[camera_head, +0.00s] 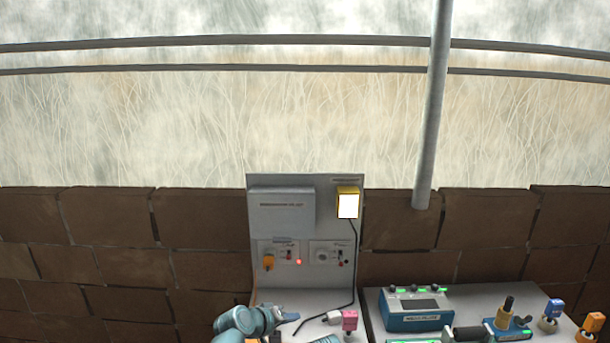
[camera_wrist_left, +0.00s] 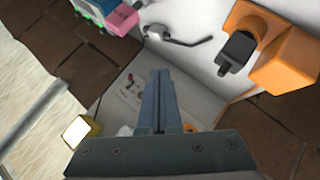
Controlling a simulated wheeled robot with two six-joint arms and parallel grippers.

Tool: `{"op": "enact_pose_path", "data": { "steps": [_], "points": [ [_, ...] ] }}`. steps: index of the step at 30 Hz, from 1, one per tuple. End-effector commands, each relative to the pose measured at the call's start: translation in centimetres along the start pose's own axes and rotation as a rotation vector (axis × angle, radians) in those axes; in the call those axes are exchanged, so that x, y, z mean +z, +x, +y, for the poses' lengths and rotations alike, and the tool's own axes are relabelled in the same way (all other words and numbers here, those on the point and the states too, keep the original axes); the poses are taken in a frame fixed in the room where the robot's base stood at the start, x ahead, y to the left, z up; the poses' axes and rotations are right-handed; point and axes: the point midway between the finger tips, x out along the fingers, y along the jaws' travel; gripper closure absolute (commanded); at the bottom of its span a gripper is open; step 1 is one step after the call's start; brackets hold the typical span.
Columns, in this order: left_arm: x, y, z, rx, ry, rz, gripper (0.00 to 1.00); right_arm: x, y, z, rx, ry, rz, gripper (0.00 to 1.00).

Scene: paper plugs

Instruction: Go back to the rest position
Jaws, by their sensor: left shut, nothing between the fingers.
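My left arm's blue-grey links come in at the bottom of the head view, and its dark left gripper (camera_head: 290,318) is small there, in front of the grey panel (camera_head: 281,207). In the left wrist view the two dark fingers of the left gripper (camera_wrist_left: 160,74) lie together, shut and empty. They are clear of the large orange plug (camera_wrist_left: 268,55), which shows to their right with a dark piece on it. My right gripper does not show in either view.
The panel carries a lit yellow-framed lamp (camera_head: 347,205), an orange plug (camera_head: 268,262) and switches. A pink plug (camera_head: 349,320) stands on the base before it. At right are a blue-grey device (camera_head: 416,309) and several coloured plugs. A brick wall (camera_head: 110,245) stands behind.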

Motion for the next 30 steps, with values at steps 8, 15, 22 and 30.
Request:
{"op": "enact_pose_path", "data": {
  "steps": [8,15,22,30],
  "points": [
    [4.6,0.1,-0.4,-0.077,0.113,-0.141,1.00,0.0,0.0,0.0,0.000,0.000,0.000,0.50],
    [11.4,-1.3,-2.3,-0.231,0.291,-0.372,1.00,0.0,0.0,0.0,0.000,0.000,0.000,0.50],
    [17.9,-6.0,-6.0,-0.491,0.501,-0.660,1.00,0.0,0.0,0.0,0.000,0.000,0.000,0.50],
    [19.9,-10.0,-8.1,-0.679,0.597,-0.812,1.00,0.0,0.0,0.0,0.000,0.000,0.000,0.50]
  ]
}}
